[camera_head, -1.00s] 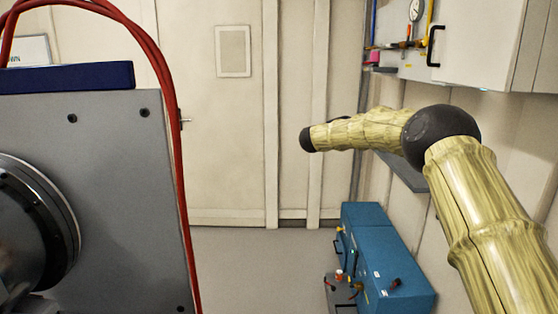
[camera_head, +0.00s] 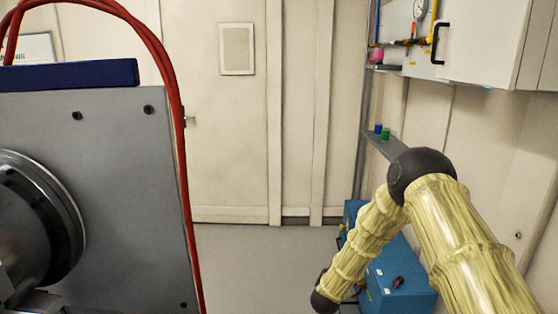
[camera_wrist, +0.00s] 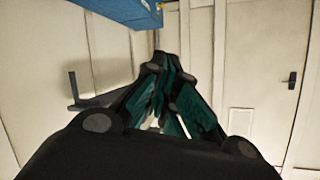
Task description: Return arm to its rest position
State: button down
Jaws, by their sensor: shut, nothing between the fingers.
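My arm, with pale wood-patterned links and dark joints, comes in from the lower right of the head view. Its elbow is raised and its forearm hangs down and to the left, ending in a dark joint in front of the blue cabinet. The gripper itself does not show in the head view. In the wrist view my gripper (camera_wrist: 160,125) has dark and teal fingers drawn together at the tips, with nothing held between them.
A grey machine plate (camera_head: 120,190) with a red hose (camera_head: 178,150) fills the left. A blue cabinet (camera_head: 405,270) stands on the floor at right. A white wall cabinet (camera_head: 480,40) and a grey shelf (camera_head: 383,146) are on the right wall. Floor (camera_head: 255,265) before the door (camera_head: 215,130) is clear.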

jog(key=s+f+n+g+y, duration=0.1)
jog(key=s+f+n+g, duration=0.1)
jog(key=s+f, duration=0.6)
jog(key=s+f+n+g+y, duration=0.15)
jog(key=s+f, duration=0.25)
jog(key=s, duration=0.8)
jog(key=s+f+n+g+y, duration=0.1)
jog(key=s+f+g, duration=0.2)
jog(key=s+f, duration=0.5)
jog(key=s+d+r+n+g, duration=0.1)
jog(key=s+g, duration=0.2)
jog(key=s, duration=1.3)
jog(key=s+d+r+n+g, duration=0.1)
jog(key=s+d+g, duration=0.1)
jog(key=s, duration=1.4)
jog(key=shift+s+d+g, duration=0.15)
jog(key=shift+s+g, duration=0.15)
jog(key=shift+g, duration=0.55)
jog(key=shift+r+n+y, duration=0.1)
jog(key=shift+n+y, duration=0.15)
